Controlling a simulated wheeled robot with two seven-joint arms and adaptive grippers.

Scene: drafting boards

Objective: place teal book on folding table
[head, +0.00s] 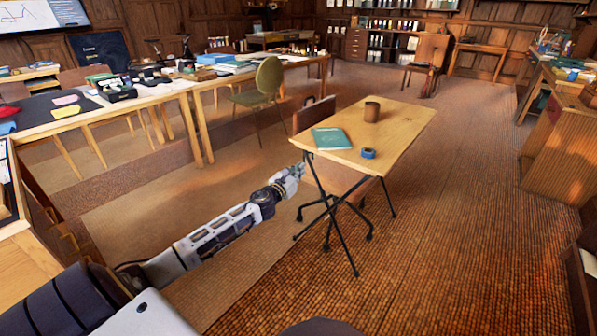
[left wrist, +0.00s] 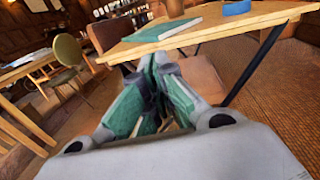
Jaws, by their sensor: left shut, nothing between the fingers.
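The teal book (head: 331,138) lies flat on the folding table (head: 400,133), near its left edge. In the left wrist view the book (left wrist: 165,28) also rests on the tabletop (left wrist: 225,24). My left gripper (head: 301,167) is just off the table's near left edge, below and apart from the book. In the left wrist view its fingers (left wrist: 156,62) are together with nothing between them. My right gripper is in neither view.
A brown cup (head: 372,111) and a blue tape roll (head: 368,153) also stand on the folding table. A wooden chair (head: 312,114) is tucked at its left side, and a green chair (head: 265,84) stands behind. Long desks with clutter line the left. The floor to the right is clear.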

